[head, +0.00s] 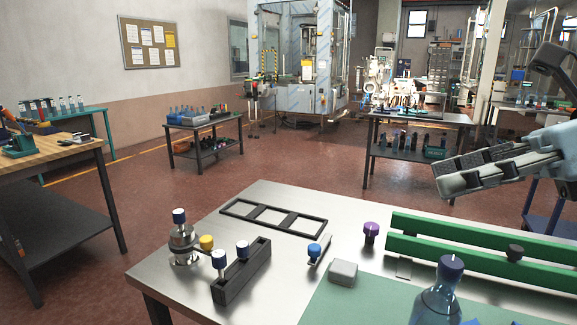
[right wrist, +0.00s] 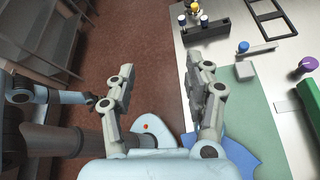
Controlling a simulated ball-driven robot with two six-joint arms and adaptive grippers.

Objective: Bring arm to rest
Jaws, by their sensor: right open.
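My right gripper (head: 440,176) comes in from the right edge of the head view, raised above the right part of the steel table (head: 215,225). Its grey fingers are apart with nothing between them. In the right wrist view the two fingers (right wrist: 159,68) stand wide apart, with red floor and the table's edge between and beyond them. My left gripper does not show in the head view. A pale arm link of mine shows at the left of the right wrist view.
The table holds a dark vial block (head: 242,272), a black frame (head: 273,218), a purple-capped piece (head: 370,232), green rails (head: 480,255), a grey box (head: 343,272) and a clear bottle (head: 437,300). A wooden bench (head: 60,150) stands left. Red floor between is free.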

